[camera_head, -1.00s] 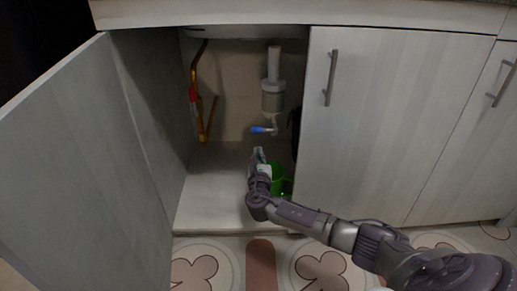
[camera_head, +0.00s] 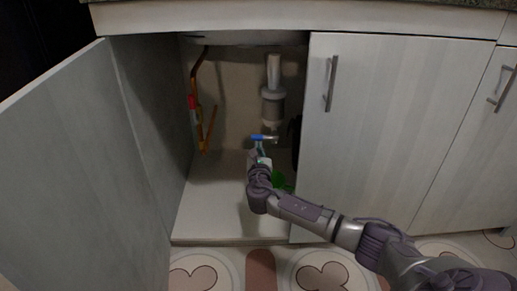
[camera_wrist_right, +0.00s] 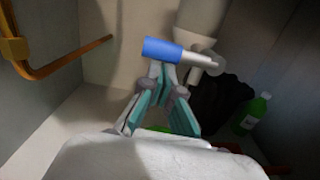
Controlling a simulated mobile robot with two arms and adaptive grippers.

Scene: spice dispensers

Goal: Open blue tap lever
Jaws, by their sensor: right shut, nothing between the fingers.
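The blue tap lever (camera_head: 264,138) sits below the grey-white drain trap inside the open cabinet. In the right wrist view the blue lever (camera_wrist_right: 163,48) points left from the metal tap (camera_wrist_right: 205,63). My right gripper (camera_head: 260,152) is just below the lever. In the wrist view its fingertips (camera_wrist_right: 161,69) are together and empty, right under the lever; I cannot tell whether they touch it. A green container (camera_head: 281,180) stands on the cabinet floor, partly hidden behind my right arm. My left gripper is not in view.
The left cabinet door (camera_head: 85,165) stands open and the right door (camera_head: 395,130) is closed beside my arm. Copper pipes (camera_head: 203,120) run up the left inside. A dark object and a green bottle (camera_wrist_right: 256,113) are at the right. The cabinet floor (camera_head: 215,200) is clear at left.

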